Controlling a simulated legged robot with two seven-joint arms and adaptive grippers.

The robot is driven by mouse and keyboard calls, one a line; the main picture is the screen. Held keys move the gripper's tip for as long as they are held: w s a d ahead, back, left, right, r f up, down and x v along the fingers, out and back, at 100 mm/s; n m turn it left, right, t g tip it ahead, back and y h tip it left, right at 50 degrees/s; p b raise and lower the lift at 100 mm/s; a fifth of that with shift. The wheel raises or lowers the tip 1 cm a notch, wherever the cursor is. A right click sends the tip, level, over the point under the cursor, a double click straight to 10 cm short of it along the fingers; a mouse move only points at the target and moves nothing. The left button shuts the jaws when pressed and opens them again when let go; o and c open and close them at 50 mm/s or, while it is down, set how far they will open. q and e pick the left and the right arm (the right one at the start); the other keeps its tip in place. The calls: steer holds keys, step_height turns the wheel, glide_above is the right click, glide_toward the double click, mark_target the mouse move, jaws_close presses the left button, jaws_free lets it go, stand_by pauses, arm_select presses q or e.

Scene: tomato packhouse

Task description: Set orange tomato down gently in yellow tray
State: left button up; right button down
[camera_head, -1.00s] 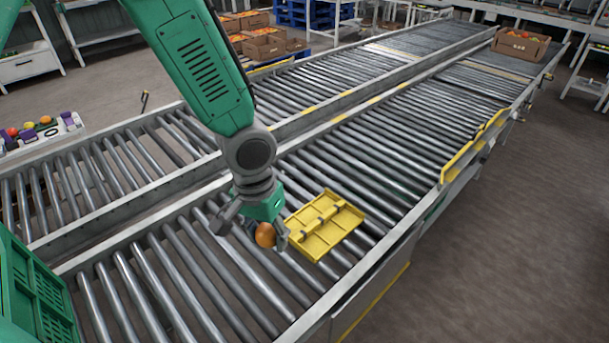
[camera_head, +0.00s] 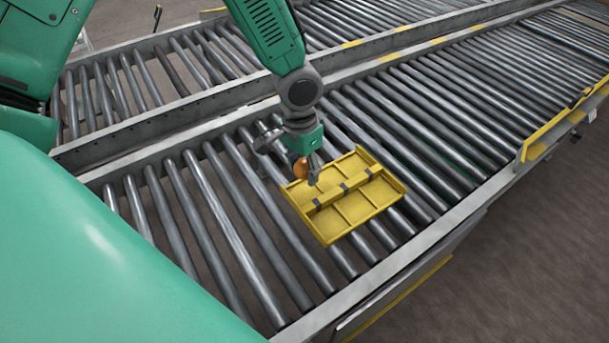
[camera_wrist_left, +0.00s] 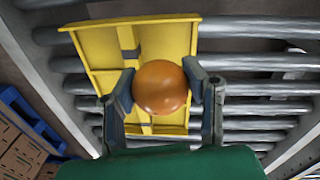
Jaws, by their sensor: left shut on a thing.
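The orange tomato (camera_head: 300,171) is held between the fingers of my left gripper (camera_head: 305,175). In the left wrist view the tomato (camera_wrist_left: 160,88) sits between both fingertips of the left gripper (camera_wrist_left: 160,92), with the yellow tray (camera_wrist_left: 95,45) behind it. The yellow tray (camera_head: 325,229) lies on the rollers, divided into several shallow compartments by ribs. In the head view the tomato is at the tray's upper left edge; its height above the tray is hard to tell. Part of the tomato is hidden by a finger. My right gripper is not in view.
The tray rests on a roller conveyor (camera_head: 225,215) with a metal side rail (camera_head: 385,283). A second conveyor runs behind, beyond a rail (camera_head: 190,113). A yellow guard (camera_head: 545,138) stands at the right edge. The rollers around the tray are clear.

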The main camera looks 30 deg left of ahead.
mark_target(304, 196)
arm_select(q)
steer(key=shift+a+f+b, duration=0.15)
steer(key=shift+f+b, duration=0.55)
steer(key=f+b, duration=0.2)
steer(key=b, duration=0.1)
steer(key=shift+d+f, duration=0.2)
steer(key=shift+f, duration=0.15)
steer(key=shift+a+f, duration=0.1)
steer(key=shift+f, duration=0.1)
steer(key=shift+f, duration=0.7)
steer(key=o, duration=0.9)
steer(key=c, duration=0.3)
